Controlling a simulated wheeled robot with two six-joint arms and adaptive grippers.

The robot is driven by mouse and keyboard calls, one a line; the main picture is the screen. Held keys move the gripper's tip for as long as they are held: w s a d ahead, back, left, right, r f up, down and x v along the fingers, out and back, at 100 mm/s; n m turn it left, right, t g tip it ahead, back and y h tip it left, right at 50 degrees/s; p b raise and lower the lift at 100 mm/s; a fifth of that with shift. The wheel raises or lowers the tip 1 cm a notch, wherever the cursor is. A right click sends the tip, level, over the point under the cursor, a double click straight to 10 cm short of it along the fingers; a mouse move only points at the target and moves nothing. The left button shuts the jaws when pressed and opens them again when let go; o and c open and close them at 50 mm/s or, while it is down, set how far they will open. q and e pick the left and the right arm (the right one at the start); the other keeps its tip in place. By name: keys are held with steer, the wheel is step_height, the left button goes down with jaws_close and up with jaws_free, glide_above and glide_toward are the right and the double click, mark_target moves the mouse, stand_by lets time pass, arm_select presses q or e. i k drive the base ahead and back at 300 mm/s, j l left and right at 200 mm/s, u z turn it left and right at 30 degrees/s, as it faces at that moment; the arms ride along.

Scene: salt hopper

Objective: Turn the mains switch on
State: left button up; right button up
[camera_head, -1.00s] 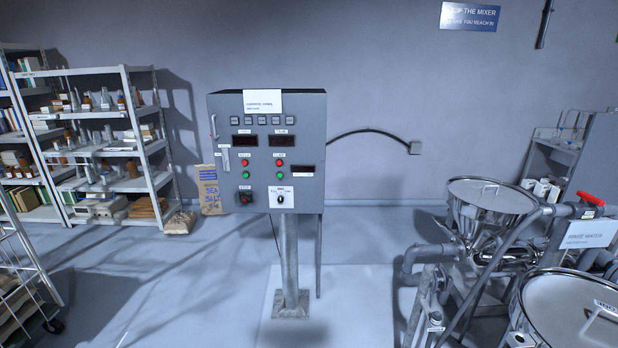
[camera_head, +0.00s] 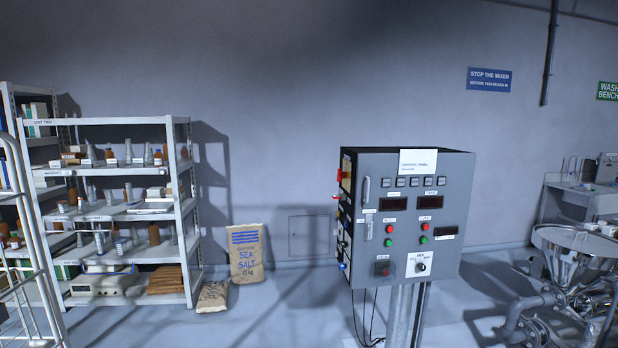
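A grey control panel cabinet (camera_head: 450,180) stands on a post right of centre in the head view. I cannot read which part is the mains switch. Neither of my grippers is in view.
Shelving (camera_head: 120,120) with bottles and boxes stands at the left, a wire rack (camera_head: 35,240) nearer. A steel hopper (camera_head: 575,250) and pipes stand at right. Floor left of the panel is partly clear; cables hang below it.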

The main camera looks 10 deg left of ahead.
mark_target(341, 175)
steer(key=i+j, duration=0.25)
steer(key=i+j+z, duration=0.15)
steer(key=j, duration=0.25)
steer(key=i+j, duration=0.3)
steer(key=i+j+z, duration=0.15)
steer(key=j, duration=0.2)
steer(key=i+j, duration=0.25)
steer(key=j, duration=0.15)
steer(key=i+j+z, duration=0.15)
steer(key=j, duration=0.2)
steer(key=i+j, duration=0.2)
steer(key=j, duration=0.2)
steer(key=i+j+z, duration=0.15)
steer(key=j, duration=0.2)
